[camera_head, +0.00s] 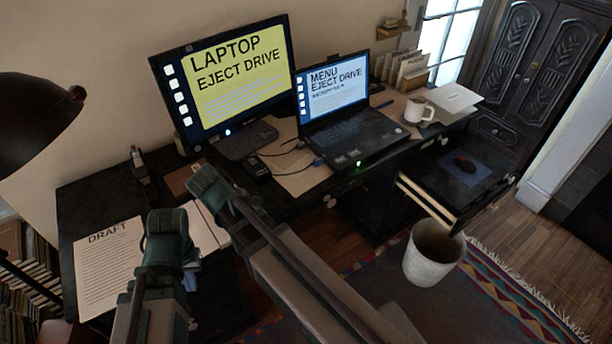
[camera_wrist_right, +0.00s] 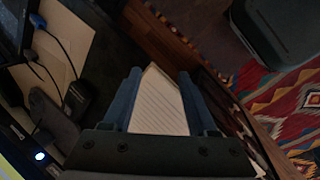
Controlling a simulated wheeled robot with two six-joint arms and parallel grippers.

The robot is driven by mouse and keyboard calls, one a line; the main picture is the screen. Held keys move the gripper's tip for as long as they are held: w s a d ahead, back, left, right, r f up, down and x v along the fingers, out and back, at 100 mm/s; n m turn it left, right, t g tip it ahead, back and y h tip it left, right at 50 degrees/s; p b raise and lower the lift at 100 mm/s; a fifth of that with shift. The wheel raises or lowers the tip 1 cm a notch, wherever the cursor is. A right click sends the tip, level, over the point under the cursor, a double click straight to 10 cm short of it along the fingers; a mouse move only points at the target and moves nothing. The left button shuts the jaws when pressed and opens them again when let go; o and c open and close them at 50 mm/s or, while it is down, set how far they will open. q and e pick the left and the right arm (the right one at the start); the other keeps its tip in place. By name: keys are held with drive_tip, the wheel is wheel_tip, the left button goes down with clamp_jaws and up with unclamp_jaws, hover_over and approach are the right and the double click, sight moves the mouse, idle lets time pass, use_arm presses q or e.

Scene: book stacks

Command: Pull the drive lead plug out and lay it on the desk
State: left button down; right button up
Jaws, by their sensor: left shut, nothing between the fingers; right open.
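The laptop (camera_head: 345,115) stands open on the desk (camera_head: 85,195), its screen reading "MENU EJECT DRIVE". A plug with a blue part (camera_head: 318,162) is at the laptop's left side; in the right wrist view the blue plug (camera_wrist_right: 38,21) meets the laptop's edge. A dark lead runs from there toward the small black drive (camera_head: 256,168), also in the right wrist view (camera_wrist_right: 76,98). My right gripper (camera_wrist_right: 160,75) is open and empty, apart from plug and drive, with lined paper beyond its fingers. My left gripper (camera_head: 190,278) is shut and empty near the desk's front left.
A monitor (camera_head: 225,80) stands behind the drive. A white mug (camera_head: 418,108) is right of the laptop. A "DRAFT" sheet (camera_head: 108,260) lies at left. An open drawer (camera_head: 455,175) and a bin (camera_head: 433,255) are at right. Beige paper (camera_head: 300,180) lies between drive and laptop.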

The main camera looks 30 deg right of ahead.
sight(314, 161)
drive_tip(key=w+d+f+n+h+b, duration=0.1)
drive_tip(key=w+d+b, duration=0.1)
drive_tip(key=w+d, duration=0.1)
drive_tip(key=w+d+f+n+h+b, duration=0.1)
drive_tip(key=w+d+n+b, duration=0.1)
drive_tip(key=w+d, duration=0.1)
drive_tip(key=w+d+f+n+h+b, duration=0.1)
drive_tip(key=w+d+b, duration=0.2)
drive_tip(key=shift+w+d+f+n+t+h, duration=0.1)
drive_tip(key=shift+w+f+n+t+h, duration=0.05)
drive_tip(key=shift+f+n+t+h, duration=0.2)
drive_tip(key=w+d+n+h+b, duration=0.1)
drive_tip(key=w+d+n+b, duration=0.1)
drive_tip(key=d, duration=0.1)
drive_tip(key=w+d+n+h+b, duration=0.2)
drive_tip(key=w+d, duration=0.1)
drive_tip(key=d, duration=0.1)
drive_tip(key=w+d+n+h+b, duration=0.2)
drive_tip(key=d, duration=0.2)
drive_tip(key=shift+w+d+b, duration=0.25)
drive_tip(key=shift+w+b, duration=0.05)
drive_tip(key=shift+b, duration=0.05)
drive_tip(key=shift+w+d+r+n, duration=0.15)
drive_tip(key=shift+d+r+n, duration=0.1)
drive_tip(key=shift+d, duration=0.15)
